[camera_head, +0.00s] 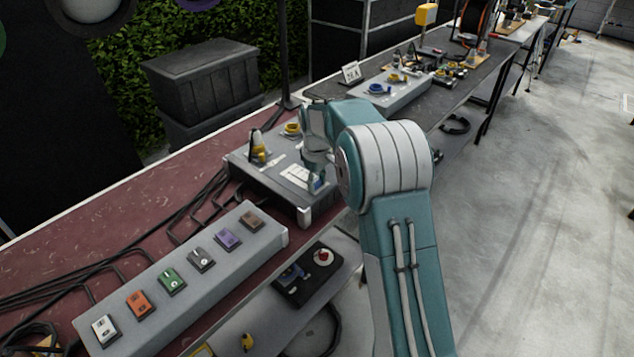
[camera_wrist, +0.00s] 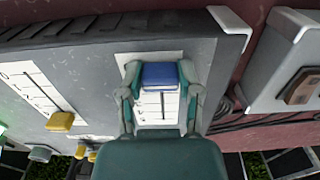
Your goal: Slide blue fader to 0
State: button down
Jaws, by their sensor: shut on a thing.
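The blue fader (camera_wrist: 160,77) sits on a white scale plate on the grey control box (camera_wrist: 190,50). In the wrist view its knob lies between my two fingertips, near one end of the plate, with scale lines showing below it. My gripper (camera_wrist: 160,75) is shut on the blue fader. In the head view my gripper (camera_head: 316,184) reaches down to the front right part of the grey box (camera_head: 270,180), and the fader is mostly hidden there. I cannot read the scale numbers beside the blue fader.
A yellow fader (camera_wrist: 60,121) with its own scale is beside the blue one. A long grey box with several coloured switches (camera_head: 185,275) stands nearer on the red table (camera_head: 90,235). Black cables lie behind it. A grey panel (camera_head: 385,92) stands farther along.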

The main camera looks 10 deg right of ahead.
aim_at(318, 181)
jog(key=shift+a, duration=0.1)
jog(key=shift+c, duration=1.4)
grip_release()
jog(key=shift+d, duration=0.25)
jog(key=shift+a+r, duration=0.1)
jog(key=shift+r, duration=0.15)
notch_tip(318, 181, up, 11)
jog(key=shift+r, duration=0.2)
jog(key=shift+w, duration=0.1)
jog(key=shift+c, duration=0.3)
